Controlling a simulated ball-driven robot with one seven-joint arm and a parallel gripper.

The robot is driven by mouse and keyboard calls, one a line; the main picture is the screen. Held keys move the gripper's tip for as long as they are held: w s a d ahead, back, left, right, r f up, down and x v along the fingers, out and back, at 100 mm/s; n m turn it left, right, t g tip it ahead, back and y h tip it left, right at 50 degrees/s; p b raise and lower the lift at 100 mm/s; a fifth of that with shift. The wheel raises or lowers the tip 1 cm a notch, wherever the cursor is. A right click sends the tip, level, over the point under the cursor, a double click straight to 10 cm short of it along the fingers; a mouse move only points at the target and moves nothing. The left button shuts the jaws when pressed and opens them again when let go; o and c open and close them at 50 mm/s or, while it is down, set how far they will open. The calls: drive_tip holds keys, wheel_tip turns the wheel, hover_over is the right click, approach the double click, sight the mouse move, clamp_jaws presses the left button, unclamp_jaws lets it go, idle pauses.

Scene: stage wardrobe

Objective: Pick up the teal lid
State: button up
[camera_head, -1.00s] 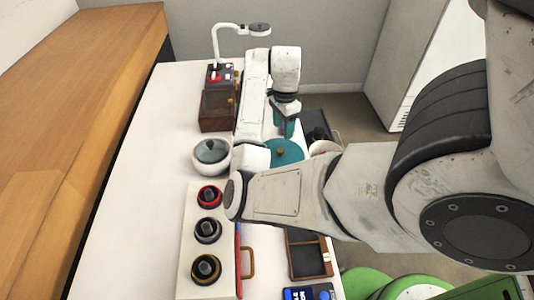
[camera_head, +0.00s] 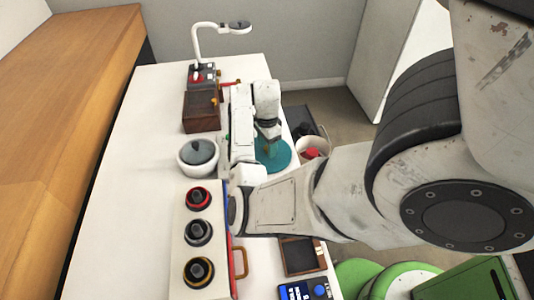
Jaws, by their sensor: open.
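The teal lid (camera_head: 280,160) lies flat on the right part of the white table, with my arm covering its left side. My gripper (camera_head: 267,147) points down over the lid's middle, where the small golden knob showed earlier. The fingertips are small and partly hidden by my wrist. The gripper is open, and I cannot tell whether its fingers are around the knob or above it.
A white pot with a grey lid (camera_head: 199,153) and a brown wooden box (camera_head: 201,111) stand left of my arm. A row of dark round knobs on a panel (camera_head: 199,232) is nearer. A white bin (camera_head: 316,144) stands beyond the table's right edge.

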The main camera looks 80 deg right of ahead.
drive_tip(key=shift+c, duration=0.5)
clamp_jaws()
